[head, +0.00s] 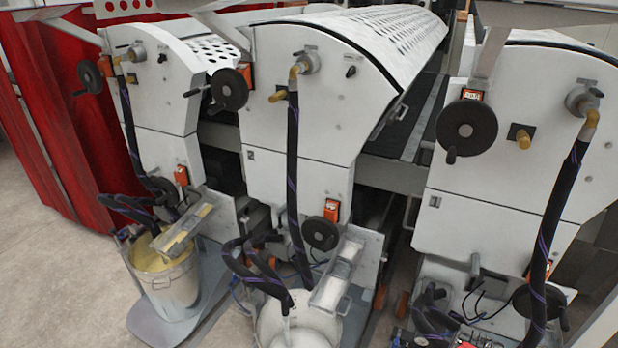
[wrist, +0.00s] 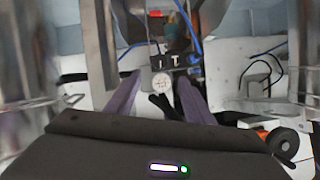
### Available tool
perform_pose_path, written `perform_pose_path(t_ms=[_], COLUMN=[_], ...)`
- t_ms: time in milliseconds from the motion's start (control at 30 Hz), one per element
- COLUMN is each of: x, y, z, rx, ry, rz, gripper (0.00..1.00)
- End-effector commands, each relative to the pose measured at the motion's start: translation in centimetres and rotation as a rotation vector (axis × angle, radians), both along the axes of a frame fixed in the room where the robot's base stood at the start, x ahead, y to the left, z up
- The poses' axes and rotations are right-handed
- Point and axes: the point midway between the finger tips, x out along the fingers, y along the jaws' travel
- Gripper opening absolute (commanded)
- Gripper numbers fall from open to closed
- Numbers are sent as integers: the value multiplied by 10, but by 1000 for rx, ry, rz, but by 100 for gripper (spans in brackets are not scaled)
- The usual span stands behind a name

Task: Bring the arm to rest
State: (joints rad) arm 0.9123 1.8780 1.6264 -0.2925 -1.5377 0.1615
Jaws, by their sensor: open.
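My gripper (wrist: 158,88) shows in the wrist view, with two purple-grey fingers standing apart and its dark body with a small lit indicator across the bottom. The jaws are open, and I see nothing held between them. Behind the fingers is a small round white disc with dark marks (wrist: 162,83), below a dark strip with white letters (wrist: 168,61). I cannot tell how far they are from the fingertips. My arm and gripper do not show in the head view.
White roller coater units (head: 310,100) with black handwheels (head: 467,126) and hanging dark hoses (head: 293,170) fill the head view. A bucket of yellowish liquid (head: 165,285) and a white bucket (head: 262,325) stand low in front. Bare floor (head: 70,285) is at left, beside a red curtain (head: 60,90).

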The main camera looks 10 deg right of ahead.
Motion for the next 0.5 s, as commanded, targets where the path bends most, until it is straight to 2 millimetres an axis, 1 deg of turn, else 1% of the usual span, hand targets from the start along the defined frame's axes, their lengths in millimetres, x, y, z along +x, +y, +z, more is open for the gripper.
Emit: perform_pose_path(t_ms=[133, 267, 367, 400, 500], x=[-2, -11, -28, -37, -61], y=[3, 10, 26, 35, 56], z=[-8, -30, -55, -66, -87], rx=[14, 65, 138, 172, 257], ry=[30, 115, 220, 269, 387], rz=[6, 16, 24, 27, 36], gripper=[48, 48, 48, 48, 48])
